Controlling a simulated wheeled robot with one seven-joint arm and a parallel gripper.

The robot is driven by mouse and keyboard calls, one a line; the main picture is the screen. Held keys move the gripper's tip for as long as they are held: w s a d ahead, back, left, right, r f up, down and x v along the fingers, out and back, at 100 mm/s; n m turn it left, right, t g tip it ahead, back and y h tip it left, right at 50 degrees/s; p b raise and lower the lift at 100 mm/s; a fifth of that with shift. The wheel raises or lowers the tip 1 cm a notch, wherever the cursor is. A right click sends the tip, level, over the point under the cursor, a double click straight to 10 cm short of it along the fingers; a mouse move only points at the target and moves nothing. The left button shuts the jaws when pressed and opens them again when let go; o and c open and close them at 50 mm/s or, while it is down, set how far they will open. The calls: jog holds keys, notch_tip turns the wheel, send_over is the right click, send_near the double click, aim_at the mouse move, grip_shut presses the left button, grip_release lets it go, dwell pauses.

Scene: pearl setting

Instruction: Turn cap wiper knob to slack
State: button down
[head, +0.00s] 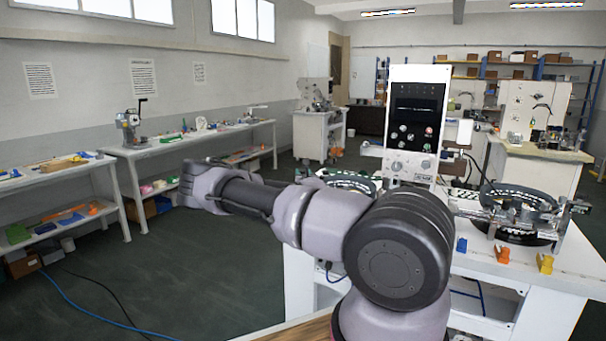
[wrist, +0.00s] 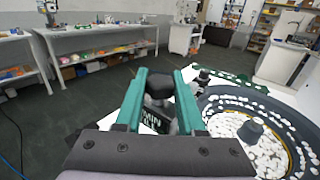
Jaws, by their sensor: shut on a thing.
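The cap wiper knob (wrist: 158,86) is black and sits between the two teal fingers of my gripper (wrist: 160,73) in the wrist view. My gripper is shut on it. Just below the knob is a dark plate (wrist: 153,121) with white lettering that seems to read MIN; the fingers and the knob cover part of it, so I cannot tell the knob's setting. To the right is a dark feeder bowl (wrist: 232,97) holding many white caps. In the head view, my arm hides the gripper and knob; part of the bowl (head: 352,182) shows behind it.
A white panel (head: 418,78) with a dark screen stands behind the bowl. A second bowl feeder (head: 515,238) is on the right, with blue, orange and yellow pieces (head: 502,253) in front.

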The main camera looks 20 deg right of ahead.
jog(key=n+y, duration=0.1)
jog(key=y, duration=0.1)
jog(key=n+y, duration=0.2)
jog(key=y, duration=0.1)
jog(key=shift+d+n+t+y, duration=0.2)
jog(key=shift+n+t+y, duration=0.1)
jog(key=n+y, duration=0.2)
jog(key=y, duration=0.1)
jog(key=n+g+y, duration=0.1)
jog(key=y, duration=0.1)
jog(key=shift+r+n+y, duration=0.15)
jog(key=shift+n+y, duration=0.25)
jog(key=n+g+y, duration=0.3)
jog(key=n+y, duration=0.1)
jog(key=y, duration=0.1)
jog(key=shift+a, duration=0.1)
jog(key=shift+n+g+y, duration=1)
jog(key=shift+g+y, duration=0.3)
jog(key=shift+a, duration=0.1)
jog(key=c, duration=0.5)
grip_release()
jog(key=shift+a+f, duration=0.1)
jog(key=shift+f, duration=0.1)
